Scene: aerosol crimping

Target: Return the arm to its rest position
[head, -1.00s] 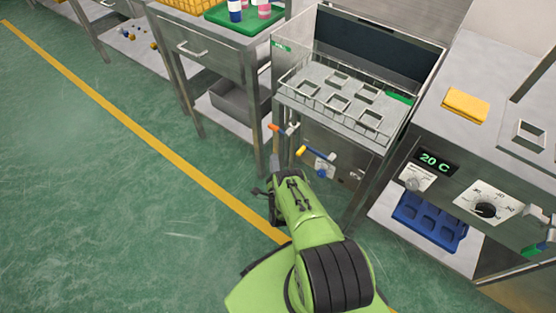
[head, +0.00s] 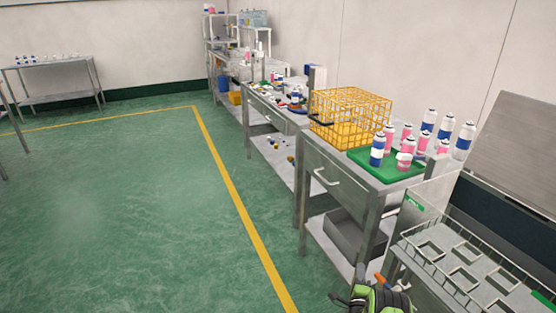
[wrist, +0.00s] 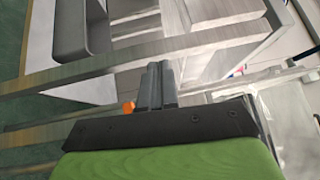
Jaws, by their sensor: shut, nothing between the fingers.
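My arm, green and black, shows only at the bottom edge of the head view, beside the front of the wire-basket bath (head: 462,262). My gripper (head: 342,299) is at its left end, low in front of the bath and the steel table. In the wrist view my gripper (wrist: 157,70) has its two grey fingers together with nothing between them. Most of the arm is out of the frame.
A steel table (head: 335,178) holds a yellow crate (head: 350,116) and a green tray (head: 362,160) with several cans. An orange handle (head: 380,279) sticks out close to my gripper, also in the wrist view (wrist: 128,107). Open green floor (head: 110,210) lies left.

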